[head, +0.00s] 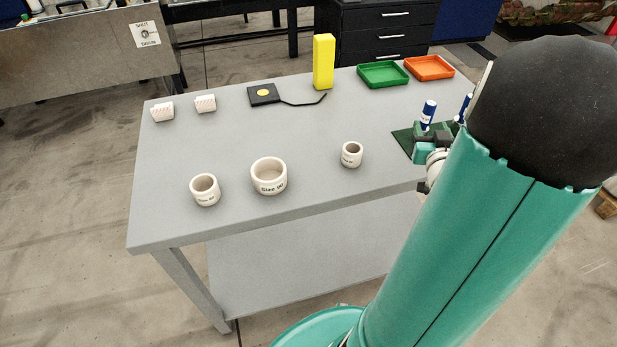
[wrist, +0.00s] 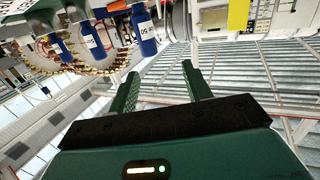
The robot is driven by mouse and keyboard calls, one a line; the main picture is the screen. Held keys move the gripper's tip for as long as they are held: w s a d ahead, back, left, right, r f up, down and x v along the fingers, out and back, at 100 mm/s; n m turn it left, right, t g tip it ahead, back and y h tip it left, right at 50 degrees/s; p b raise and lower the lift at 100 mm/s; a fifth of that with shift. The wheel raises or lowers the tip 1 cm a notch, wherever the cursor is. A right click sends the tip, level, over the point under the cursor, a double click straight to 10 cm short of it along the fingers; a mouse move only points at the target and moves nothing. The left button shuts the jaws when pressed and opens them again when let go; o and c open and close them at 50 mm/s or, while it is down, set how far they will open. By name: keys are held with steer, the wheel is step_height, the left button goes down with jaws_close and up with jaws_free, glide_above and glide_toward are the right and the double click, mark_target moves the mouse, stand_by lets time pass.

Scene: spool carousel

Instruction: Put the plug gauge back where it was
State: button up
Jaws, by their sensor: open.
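Blue-and-white cylinders stand by a dark green mat (head: 401,137) at the table's right end. One cylinder (head: 428,113) shows whole, and another (head: 466,106) is partly hidden by my arm. In the wrist view several blue cylinders with white labels (wrist: 144,34) show at upper left, beyond the fingers. I cannot tell which thing is the plug gauge. My gripper (wrist: 160,73) is open, with nothing between its two green fingers. The nearest cylinder appears just beyond the left finger, apart from it. My arm hides part of the table's right end in the head view.
Three white cups, one large (head: 269,177), stand along the front of the grey table (head: 300,130). Behind are a yellow block (head: 323,62), a black pad (head: 263,95), a green tray (head: 383,75), an orange tray (head: 430,68) and two small white blocks. The table's middle is clear.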

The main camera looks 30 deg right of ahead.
steer(key=w+a+r+n+g+y, duration=0.2)
steer(key=w+a+r, duration=0.1)
steer(key=a, duration=0.7)
steer(key=w+a+r+n+g+y, duration=0.15)
steer(key=w+a, duration=0.25)
steer(key=a, duration=0.7)
steer(key=s+a+r+n+g+y, duration=0.1)
steer(key=s+a+g+y, duration=0.1)
steer(key=s+a, duration=0.4)
steer(key=s+a+r+n+g+y, duration=0.1)
steer(key=s+a+n+g+y, duration=0.1)
steer(key=s+a, duration=0.5)
steer(key=a+g+y, duration=0.1)
steer(key=a+y, duration=0.1)
steer(key=a, duration=0.4)
steer(key=shift+a+r, duration=0.3)
steer(key=shift+a, duration=0.05)
steer(key=shift+d, duration=0.1)
